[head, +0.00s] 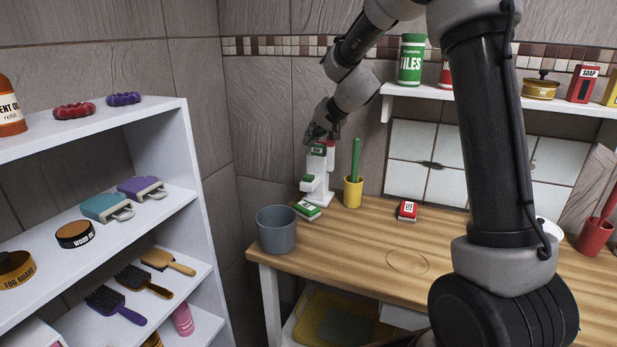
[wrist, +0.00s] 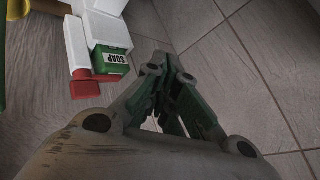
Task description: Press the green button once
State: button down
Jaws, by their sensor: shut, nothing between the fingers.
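A white stepped stand (head: 319,188) stands at the back left of the wooden table. I cannot tell which green part is the button. My gripper (head: 316,137) is shut and empty, close above the stand's top; contact cannot be told. In the wrist view my gripper (wrist: 172,98) is right of the green SOAP block (wrist: 111,60), with a gap between them in the picture.
A yellow cup (head: 352,192) with a green stick stands right of the stand; a grey bucket (head: 276,230) is at front left. A shelf (head: 400,91) hangs above.

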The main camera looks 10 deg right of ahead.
aim_at(309, 178)
jog(key=shift+f, duration=0.15)
jog(key=shift+f, duration=4.3)
jog(key=shift+f, duration=0.1)
jog(key=shift+f, duration=0.3)
jog(key=shift+f, duration=0.55)
jog(key=shift+r, duration=1)
